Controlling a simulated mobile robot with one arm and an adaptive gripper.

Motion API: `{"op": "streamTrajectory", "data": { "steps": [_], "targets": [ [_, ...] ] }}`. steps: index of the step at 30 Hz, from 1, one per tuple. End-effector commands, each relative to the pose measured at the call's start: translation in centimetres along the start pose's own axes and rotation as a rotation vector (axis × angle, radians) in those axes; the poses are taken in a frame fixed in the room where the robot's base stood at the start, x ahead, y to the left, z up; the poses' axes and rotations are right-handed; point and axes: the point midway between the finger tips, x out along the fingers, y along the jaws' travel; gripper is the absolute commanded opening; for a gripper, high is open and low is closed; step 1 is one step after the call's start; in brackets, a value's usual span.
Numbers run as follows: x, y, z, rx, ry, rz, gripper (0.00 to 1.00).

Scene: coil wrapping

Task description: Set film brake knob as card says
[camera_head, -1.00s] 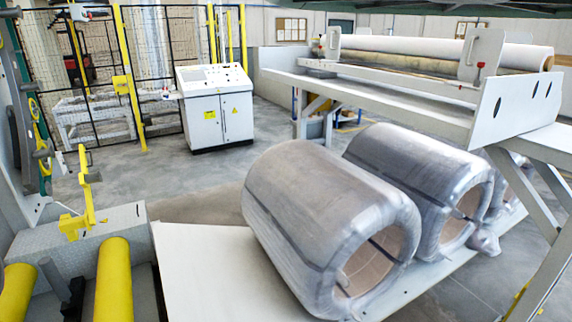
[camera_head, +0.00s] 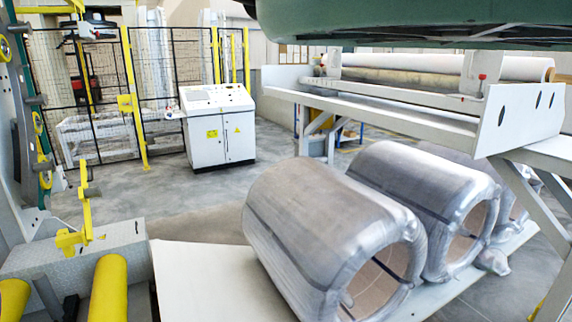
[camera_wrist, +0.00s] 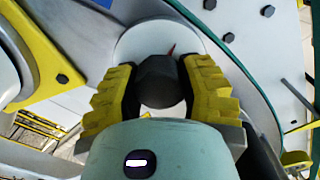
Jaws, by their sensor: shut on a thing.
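In the wrist view my gripper (camera_wrist: 160,92) has its yellow ridged fingers closed on both sides of a dark round knob (camera_wrist: 161,82). The knob sits in front of a pale round plate (camera_wrist: 150,38). Any scale marks on the plate cannot be made out. My gripper is not in the head view, and neither is the knob. I cannot see a readable card in either view.
A green curved rim and a yellow bracket (camera_wrist: 62,60) lie close around the gripper. In the head view, wrapped coils (camera_head: 335,235) rest on a pale ramp (camera_head: 205,270), with a control cabinet (camera_head: 218,125) behind. Grey floor between them is clear.

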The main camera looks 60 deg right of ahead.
Motion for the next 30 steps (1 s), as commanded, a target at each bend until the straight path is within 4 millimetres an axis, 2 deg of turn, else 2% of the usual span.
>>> {"op": "streamTrajectory", "data": {
  "steps": [1, 2, 11, 22, 30],
  "targets": [
    [0.1, 0.1, 0.5, 0.001, -0.013, 0.003, 0.04],
    [0.1, 0.1, 0.5, 0.001, -0.013, 0.003, 0.43],
    [0.0, 0.1, 0.2, 0.001, -0.006, 0.002, 0.74],
    [-0.3, 0.0, 0.1, 0.002, -0.001, 0.000, 0.75],
    [-3.0, 0.0, 0.1, 0.003, -0.001, 0.000, 0.75]
  ]
}}
